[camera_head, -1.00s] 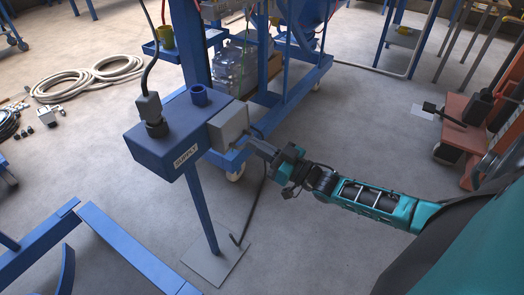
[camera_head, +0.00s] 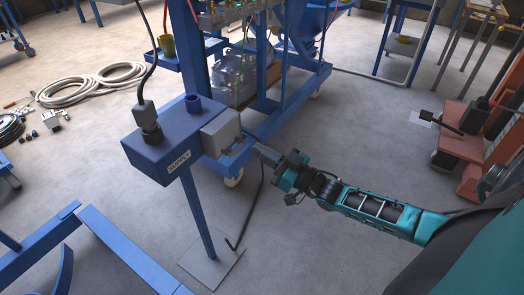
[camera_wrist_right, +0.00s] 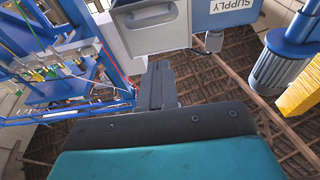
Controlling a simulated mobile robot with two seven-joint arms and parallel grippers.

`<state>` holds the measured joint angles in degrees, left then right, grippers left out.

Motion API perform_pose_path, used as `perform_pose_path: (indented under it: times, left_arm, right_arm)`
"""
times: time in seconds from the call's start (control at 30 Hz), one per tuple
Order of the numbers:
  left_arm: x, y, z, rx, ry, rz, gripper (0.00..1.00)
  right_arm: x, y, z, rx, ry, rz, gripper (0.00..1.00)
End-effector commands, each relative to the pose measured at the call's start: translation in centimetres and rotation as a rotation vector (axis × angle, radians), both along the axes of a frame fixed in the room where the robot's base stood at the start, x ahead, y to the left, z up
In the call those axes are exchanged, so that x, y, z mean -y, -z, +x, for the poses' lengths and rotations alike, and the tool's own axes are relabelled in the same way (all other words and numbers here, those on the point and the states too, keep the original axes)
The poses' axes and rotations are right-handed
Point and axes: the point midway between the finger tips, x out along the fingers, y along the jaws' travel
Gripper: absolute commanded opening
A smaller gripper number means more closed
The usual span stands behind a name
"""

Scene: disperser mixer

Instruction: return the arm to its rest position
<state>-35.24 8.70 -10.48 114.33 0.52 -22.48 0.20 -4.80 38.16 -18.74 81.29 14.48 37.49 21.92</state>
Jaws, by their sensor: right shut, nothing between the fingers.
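My right gripper (camera_head: 262,150) reaches in from the right on my teal arm (camera_head: 375,208). It is shut and empty, its tips a short way to the right of the grey box on the blue supply box. In the right wrist view the shut fingers (camera_wrist_right: 157,88) point toward the underside of the grey box (camera_wrist_right: 148,25), with a gap that I cannot measure. The blue supply box (camera_head: 165,145) stands on a blue post with a plug and black cable on top. My left gripper is not in view.
A blue wheeled frame (camera_head: 285,95) stands behind the supply box. A hanging black cable (camera_head: 257,205) runs down beside the post to the floor plate (camera_head: 212,262). An orange machine (camera_head: 480,150) stands at the right. The floor between is clear.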

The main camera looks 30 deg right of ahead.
Motion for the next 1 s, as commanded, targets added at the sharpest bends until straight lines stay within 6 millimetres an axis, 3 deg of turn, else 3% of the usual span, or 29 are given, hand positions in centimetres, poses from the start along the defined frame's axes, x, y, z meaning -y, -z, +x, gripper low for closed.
perform_pose_path:
  times: [0.1,0.4,0.83,1.0]
  left_arm:
    - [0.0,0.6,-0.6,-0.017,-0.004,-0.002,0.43]
    - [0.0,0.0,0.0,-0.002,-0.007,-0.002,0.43]
    - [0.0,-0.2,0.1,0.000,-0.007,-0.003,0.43]
    - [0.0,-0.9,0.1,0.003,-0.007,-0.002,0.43]
  right_arm:
    - [1.3,1.0,-3.0,-0.013,0.001,-0.003,0.00]
    - [3.3,1.7,-7.6,-0.008,0.001,-0.003,0.00]
    - [3.7,1.9,-8.6,-0.009,0.002,-0.002,0.00]
    - [0.9,3.5,-9.2,-0.097,0.035,-0.017,0.00]
